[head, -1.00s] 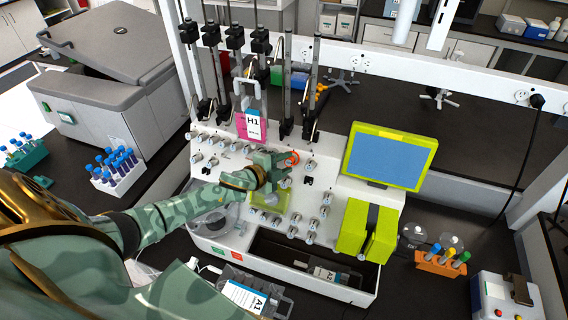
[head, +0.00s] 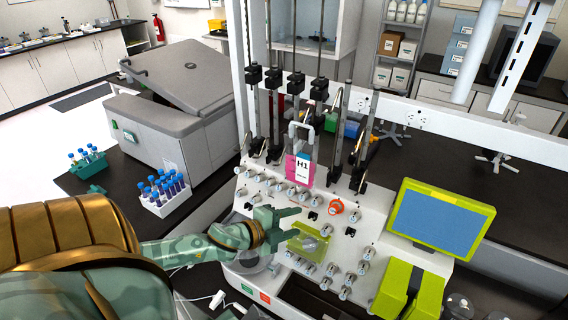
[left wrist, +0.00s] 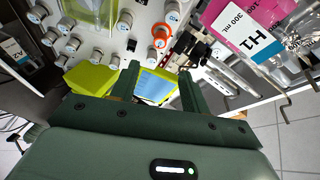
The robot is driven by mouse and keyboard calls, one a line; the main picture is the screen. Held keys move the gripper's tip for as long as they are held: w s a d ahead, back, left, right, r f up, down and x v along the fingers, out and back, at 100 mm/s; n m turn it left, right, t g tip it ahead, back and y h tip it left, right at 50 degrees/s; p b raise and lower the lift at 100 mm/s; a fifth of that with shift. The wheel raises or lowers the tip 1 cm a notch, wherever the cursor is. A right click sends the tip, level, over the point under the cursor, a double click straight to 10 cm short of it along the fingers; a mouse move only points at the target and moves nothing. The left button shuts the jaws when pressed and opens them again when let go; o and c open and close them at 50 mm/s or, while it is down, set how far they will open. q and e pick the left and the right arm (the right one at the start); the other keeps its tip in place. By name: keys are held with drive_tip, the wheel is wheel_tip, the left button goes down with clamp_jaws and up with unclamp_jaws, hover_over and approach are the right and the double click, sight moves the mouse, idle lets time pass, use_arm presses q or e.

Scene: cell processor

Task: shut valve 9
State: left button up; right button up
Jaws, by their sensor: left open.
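The cell processor's white panel (head: 372,235) carries several grey-white valve knobs, and one knob with an orange ring (head: 336,207) stands out. The orange-ringed knob also shows in the left wrist view (left wrist: 161,35), beyond the fingertips and near the top. The knob numbers are too small to read surely, so I cannot tell which is valve 9. My left gripper (head: 299,222) is open and empty, to the left of the orange-ringed knob and apart from it. Its two fingers also show in the left wrist view (left wrist: 159,80), with a gap between them.
A pink bag labelled H1 (head: 303,169) hangs above the knobs. A yellow-green framed screen (head: 440,217) stands at the right of the panel. Black clamps on upright rods rise behind it. A tube rack (head: 163,199) and a grey centrifuge-like box (head: 165,135) stand at left.

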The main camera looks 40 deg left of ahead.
use_arm(q)
drive_tip(key=shift+v, duration=1.25)
idle(0.9)
